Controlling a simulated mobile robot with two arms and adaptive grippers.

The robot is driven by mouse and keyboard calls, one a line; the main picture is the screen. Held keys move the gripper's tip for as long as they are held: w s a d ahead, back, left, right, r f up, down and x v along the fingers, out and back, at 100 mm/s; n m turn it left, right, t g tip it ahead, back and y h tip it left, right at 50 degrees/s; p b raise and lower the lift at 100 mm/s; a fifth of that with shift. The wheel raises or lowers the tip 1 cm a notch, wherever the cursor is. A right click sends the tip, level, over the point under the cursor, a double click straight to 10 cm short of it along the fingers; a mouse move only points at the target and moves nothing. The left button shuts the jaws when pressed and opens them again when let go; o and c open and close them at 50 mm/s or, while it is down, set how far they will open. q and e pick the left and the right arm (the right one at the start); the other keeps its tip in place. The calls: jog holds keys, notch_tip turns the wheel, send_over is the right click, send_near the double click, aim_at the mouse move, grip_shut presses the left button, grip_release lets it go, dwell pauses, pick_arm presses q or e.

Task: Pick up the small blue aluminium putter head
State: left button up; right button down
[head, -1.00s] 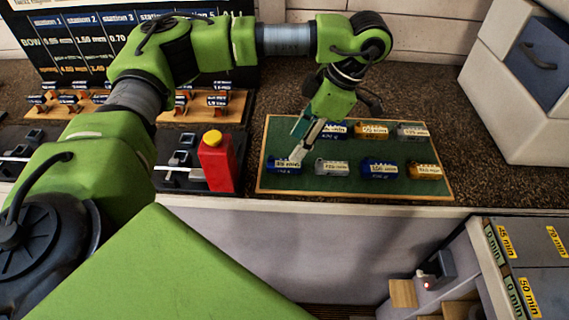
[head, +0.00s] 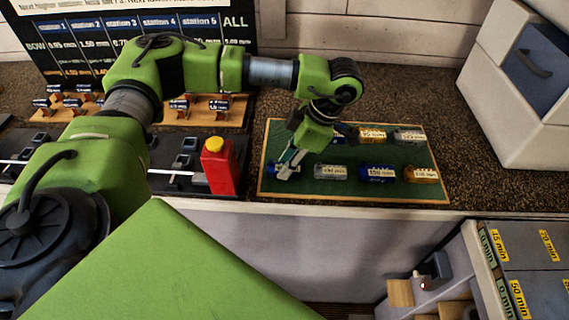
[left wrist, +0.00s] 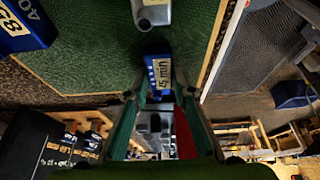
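A small blue putter head (head: 274,167) with a pale label is at the front left of the green mat (head: 310,195). It also shows in the left wrist view (left wrist: 158,70), with its label readable only in part. My left gripper (head: 287,170) points down at this blue head and covers part of it in the head view. In the left wrist view its two fingers (left wrist: 158,97) stand apart on either side of the blue head's near end, with a visible gap. Whether they touch it cannot be told. My right gripper is not in view.
A grey head (head: 331,171), another blue head (head: 378,173) and an orange head (head: 422,174) share the front row. More heads stand behind, including an orange one (head: 372,135). A red bottle (head: 218,168) with a yellow cap is left of the mat.

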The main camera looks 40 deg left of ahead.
pick_arm(q)
grip_shut()
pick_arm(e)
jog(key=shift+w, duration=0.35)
pick_arm(q)
jog(key=shift+r, duration=0.1)
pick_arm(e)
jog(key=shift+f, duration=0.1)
